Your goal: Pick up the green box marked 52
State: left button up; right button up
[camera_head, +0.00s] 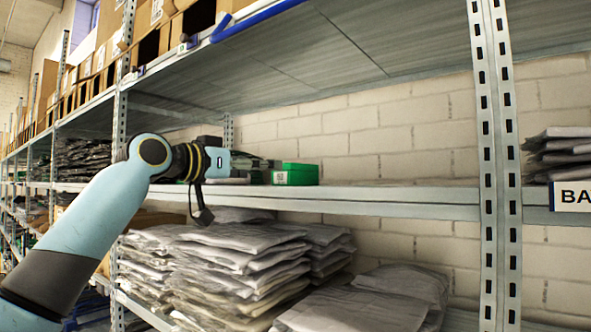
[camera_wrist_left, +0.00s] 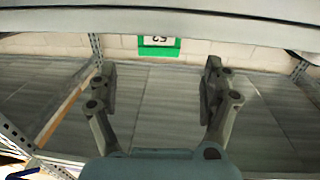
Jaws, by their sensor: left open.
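The green box (camera_head: 297,174) stands on the middle shelf board near its front edge, with a white label on its front face. In the left wrist view the green box (camera_wrist_left: 173,52) shows at the top centre, its label reading 52 upside down. My left gripper (camera_head: 256,164) is just left of the box in the head view, partly hidden by its own wrist. In the left wrist view my left gripper (camera_wrist_left: 158,75) has its fingers wide apart with nothing between them; the box appears beyond the fingertips. My right gripper is not in view.
The shelf board (camera_head: 400,196) right of the box is bare up to a perforated upright (camera_head: 497,150). An upper shelf (camera_head: 340,55) overhangs it. Stacks of grey bagged garments (camera_head: 235,260) fill the shelf below. Cardboard bins (camera_head: 150,40) stand at upper left.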

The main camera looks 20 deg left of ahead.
aim_at(296, 175)
pick_arm(q)
jog(key=x, duration=0.2)
jog(key=shift+w+d, duration=0.15)
jog(key=shift+w, duration=0.1)
jog(key=p+x, duration=0.3)
jog(key=x, duration=0.2)
jog(key=shift+d+r, duration=0.1)
jog(key=shift+r, duration=0.1)
jog(key=shift+w+f, duration=0.1)
jog(key=shift+w, duration=0.05)
jog(key=shift+c, duration=0.9)
jog(key=c, duration=1.1)
